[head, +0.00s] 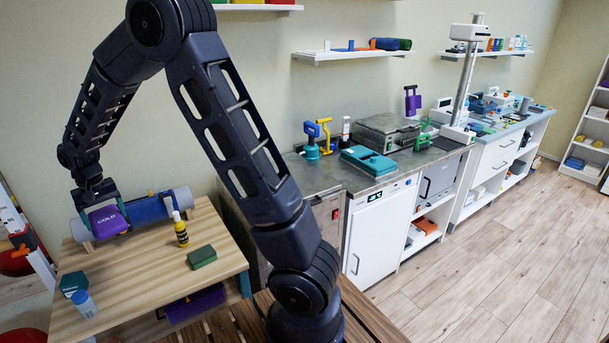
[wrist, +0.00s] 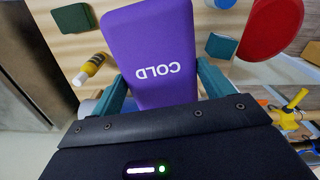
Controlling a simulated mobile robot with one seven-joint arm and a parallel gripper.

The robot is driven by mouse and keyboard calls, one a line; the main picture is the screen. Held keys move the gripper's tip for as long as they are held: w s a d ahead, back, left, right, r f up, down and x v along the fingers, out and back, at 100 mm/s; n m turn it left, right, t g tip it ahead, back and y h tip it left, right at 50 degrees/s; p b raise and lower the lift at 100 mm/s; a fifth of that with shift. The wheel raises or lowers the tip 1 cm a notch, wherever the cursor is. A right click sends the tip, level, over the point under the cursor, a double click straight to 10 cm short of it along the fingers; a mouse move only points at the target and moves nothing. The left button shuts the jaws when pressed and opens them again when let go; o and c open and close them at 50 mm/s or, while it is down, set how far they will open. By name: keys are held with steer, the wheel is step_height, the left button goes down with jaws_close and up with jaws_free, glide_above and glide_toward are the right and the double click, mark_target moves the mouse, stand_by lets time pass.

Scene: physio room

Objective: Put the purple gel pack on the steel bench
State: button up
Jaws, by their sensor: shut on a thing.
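The purple gel pack (head: 107,221), marked COLD, is in my gripper (head: 97,197), above the left part of the wooden table. In the wrist view the pack (wrist: 150,50) sits between the teal fingers, which are shut on it; its far end runs out of the picture. The steel bench (head: 321,178) stands to the right of the wooden table, against the wall, apart from my gripper. Its top is partly hidden by my arm.
The wooden table (head: 150,278) holds a blue roll (head: 150,210), a yellow bottle (head: 180,232), a green block (head: 202,257) and a blue-capped bottle (head: 84,303). The steel bench carries a teal case (head: 368,161), a grey appliance (head: 387,131) and clamps. Its front left top looks bare.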

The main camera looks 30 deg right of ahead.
mark_target(106, 217)
step_height(106, 217, up, 11)
steer(key=w+d+m, duration=0.1)
steer(key=w+d, duration=0.8)
steer(key=d, duration=0.4)
steer(key=w+d, duration=0.9)
steer(key=d, duration=0.3)
steer(key=w+d, duration=0.3)
steer(key=d, duration=1.3)
steer(key=w+d, duration=0.2)
steer(key=d, duration=1.5)
steer(key=s+d, duration=0.5)
steer(key=d, duration=0.8)
steer(key=s+d+m, duration=0.1)
steer(key=s+d, duration=0.4)
steer(key=d, duration=0.8)
steer(key=s+d, duration=0.5)
steer(key=d, duration=0.8)
step_height(106, 217, down, 20)
steer(key=shift+f, duration=2.5)
